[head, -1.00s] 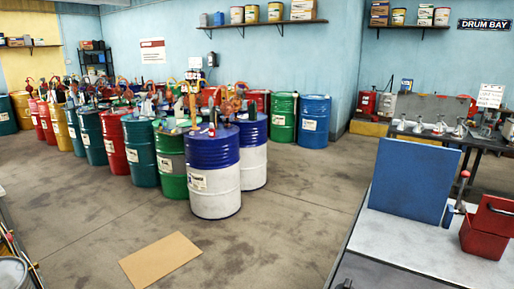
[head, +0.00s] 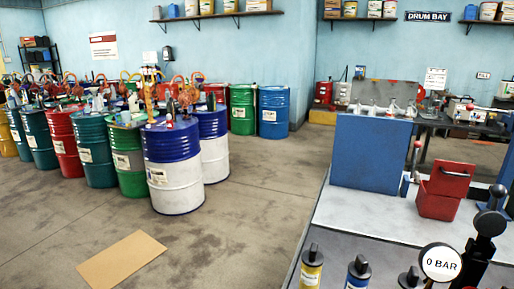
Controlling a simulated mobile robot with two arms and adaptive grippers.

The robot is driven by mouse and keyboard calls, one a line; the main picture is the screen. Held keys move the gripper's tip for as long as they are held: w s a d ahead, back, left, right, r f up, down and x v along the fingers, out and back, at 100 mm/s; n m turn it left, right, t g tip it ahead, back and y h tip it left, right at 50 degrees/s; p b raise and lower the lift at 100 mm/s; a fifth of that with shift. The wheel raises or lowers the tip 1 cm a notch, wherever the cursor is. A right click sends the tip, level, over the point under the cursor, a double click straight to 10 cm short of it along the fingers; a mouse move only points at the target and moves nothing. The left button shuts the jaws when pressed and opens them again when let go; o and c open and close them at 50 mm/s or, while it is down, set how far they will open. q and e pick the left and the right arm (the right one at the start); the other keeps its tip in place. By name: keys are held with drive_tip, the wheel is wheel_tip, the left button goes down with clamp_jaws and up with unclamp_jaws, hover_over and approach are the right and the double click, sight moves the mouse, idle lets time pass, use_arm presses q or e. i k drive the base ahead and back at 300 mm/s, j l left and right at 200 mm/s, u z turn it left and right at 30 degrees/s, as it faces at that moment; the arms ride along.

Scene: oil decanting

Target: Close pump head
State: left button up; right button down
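No part that I can surely name as the pump head shows. A white round gauge (head: 440,262) reading "0 BAR" stands at the lower right of the head view. A black lever-like part (head: 487,228) rises beside it, cut by the frame edge. A red box (head: 437,203) with its red lid (head: 450,179) raised sits on the bench behind them. Neither gripper is in view.
A grey-topped bench (head: 365,215) fills the right, with a blue upright panel (head: 370,152). Yellow (head: 311,270) and blue (head: 358,273) capped containers stand at its near side. Drums, such as a blue-and-white one (head: 174,185), stand left. A cardboard sheet (head: 122,262) lies on otherwise open floor.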

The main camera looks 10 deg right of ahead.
sight(489, 223)
drive_tip(key=z, duration=1.75)
drive_tip(key=i+l+u, duration=0.2)
drive_tip(key=l+u, duration=0.2)
drive_tip(key=l, duration=0.15)
drive_tip(key=l+u, duration=0.25)
drive_tip(key=i+l, duration=0.05)
